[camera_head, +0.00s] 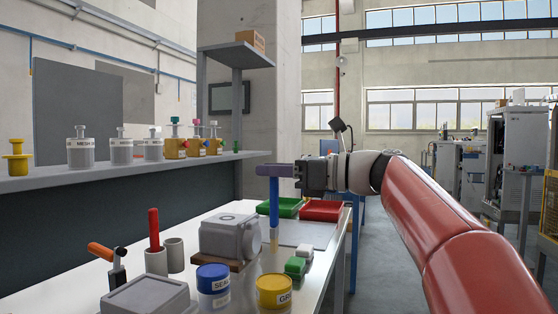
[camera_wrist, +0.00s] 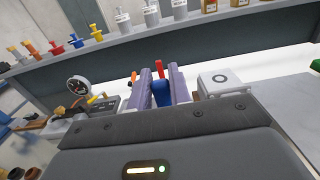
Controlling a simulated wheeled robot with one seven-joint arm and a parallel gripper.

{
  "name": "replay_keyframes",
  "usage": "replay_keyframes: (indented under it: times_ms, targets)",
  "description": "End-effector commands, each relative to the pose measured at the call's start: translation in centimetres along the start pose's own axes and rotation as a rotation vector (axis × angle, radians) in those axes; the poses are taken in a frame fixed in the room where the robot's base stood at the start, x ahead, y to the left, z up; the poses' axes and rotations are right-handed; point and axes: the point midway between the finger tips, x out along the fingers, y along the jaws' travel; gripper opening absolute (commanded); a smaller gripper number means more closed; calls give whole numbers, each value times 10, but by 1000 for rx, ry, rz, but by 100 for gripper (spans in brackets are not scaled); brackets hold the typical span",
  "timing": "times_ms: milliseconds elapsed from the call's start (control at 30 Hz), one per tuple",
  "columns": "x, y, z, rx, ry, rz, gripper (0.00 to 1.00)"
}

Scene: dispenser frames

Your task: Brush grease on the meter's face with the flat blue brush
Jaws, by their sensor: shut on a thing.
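My gripper (camera_head: 275,171) is shut on the flat blue brush (camera_head: 275,205), which hangs upright with its pale tip down. In the wrist view the blue handle (camera_wrist: 161,94) sits between the purple fingers. The brush is just right of a grey box (camera_head: 222,237) with a round part on its right side; I cannot tell if they touch. A round white dial with dark markings, like a meter's face (camera_wrist: 78,86), shows at left in the wrist view. A yellow tin (camera_head: 274,293) lettered "GR" stands at the table front; its contents are not clear.
A blue tin (camera_head: 213,287) stands left of the yellow one. Grey cups (camera_head: 174,254), one holding a red-handled tool (camera_head: 154,228), stand farther left. Green (camera_head: 288,207) and red (camera_head: 322,211) trays lie behind the brush. Small green-and-white blocks (camera_head: 296,266) lie right. A shelf (camera_head: 120,174) holds several dispensers.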

Motion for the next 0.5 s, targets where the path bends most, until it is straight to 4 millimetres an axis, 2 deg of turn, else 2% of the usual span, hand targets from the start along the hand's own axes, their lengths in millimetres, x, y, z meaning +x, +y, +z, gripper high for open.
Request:
replay_keyframes:
  times_ms: [300,500]
  targets:
    - [0,0,-38,0,0,-2,0]
    - [-1,0,-51,-1,0,-2,0]
